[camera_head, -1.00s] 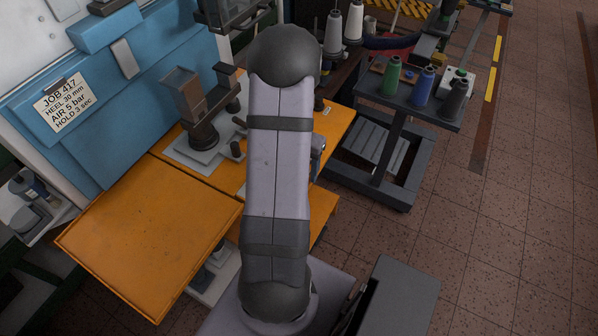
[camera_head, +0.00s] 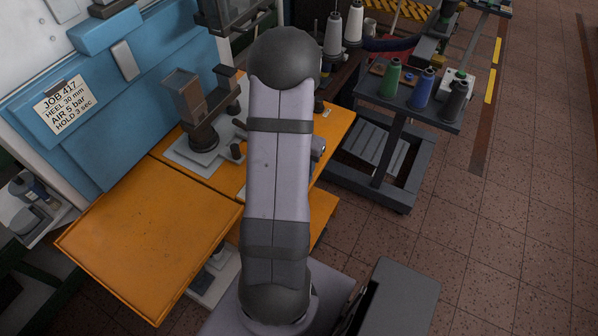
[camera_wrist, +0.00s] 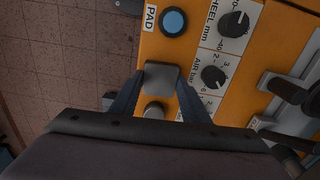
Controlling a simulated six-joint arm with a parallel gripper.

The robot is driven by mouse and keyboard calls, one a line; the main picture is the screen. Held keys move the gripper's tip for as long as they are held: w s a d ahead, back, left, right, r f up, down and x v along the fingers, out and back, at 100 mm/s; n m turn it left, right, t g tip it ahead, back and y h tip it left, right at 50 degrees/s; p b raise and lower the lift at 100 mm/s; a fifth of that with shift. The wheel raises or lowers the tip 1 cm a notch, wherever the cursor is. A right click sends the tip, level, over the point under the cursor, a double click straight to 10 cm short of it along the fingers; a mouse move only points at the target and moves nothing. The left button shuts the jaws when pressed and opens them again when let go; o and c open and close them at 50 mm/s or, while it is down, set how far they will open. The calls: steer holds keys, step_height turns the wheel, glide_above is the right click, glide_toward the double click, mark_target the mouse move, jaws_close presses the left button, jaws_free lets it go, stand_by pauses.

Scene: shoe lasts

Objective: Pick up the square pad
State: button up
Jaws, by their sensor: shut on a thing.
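In the wrist view, the square pad (camera_wrist: 161,77) is a small grey block with a flat, squarish top. It stands at the orange control panel (camera_wrist: 205,68), below a round blue button (camera_wrist: 173,22) and left of the lower dial. My gripper (camera_wrist: 160,85) has one dark finger on each side of the pad and is shut on it. I cannot tell whether the pad is clear of the panel. In the head view my own arm hides the gripper and pad.
Two black dials (camera_wrist: 234,24) sit right of the pad, with grey levers (camera_wrist: 290,90) beyond. A round grey knob (camera_wrist: 154,110) is close below the pad. In the head view, a dark cart (camera_head: 412,103) with thread spools stands right; a brown-topped fixture (camera_head: 190,100) stands left of my arm.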

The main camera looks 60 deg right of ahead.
step_height(320, 180, up, 9)
steer(key=b, duration=0.2)
steer(key=w+a+r+n+p, duration=0.1)
steer(key=w+a+r+p, duration=0.25)
steer(key=w+r, duration=0.55)
steer(key=w+a+r+p, duration=0.2)
steer(key=w+r+p, duration=0.3)
steer(key=w+r, duration=0.4)
steer(key=w+a+r+n+p, duration=0.1)
steer(key=w+a+r+p, duration=0.3)
steer(key=w+r, duration=0.55)
steer(key=w+d+f+m+p, duration=0.1)
steer(key=w+d+f+p, duration=0.1)
steer(key=w+d+f+m+p, duration=0.1)
steer(key=w+d+f+p, duration=0.1)
steer(key=w, duration=0.1)
steer(key=shift+d+f, duration=0.1)
steer(key=shift+f, duration=0.25)
steer(key=shift+w+d+f+p, duration=0.25)
steer(key=shift+d+f+p, duration=0.3)
steer(key=shift+f, duration=0.1)
steer(key=shift+f, duration=0.1)
steer(key=shift+f+b, duration=0.7)
steer(key=shift+f, duration=1.2)
steer(key=shift+f, duration=0.2)
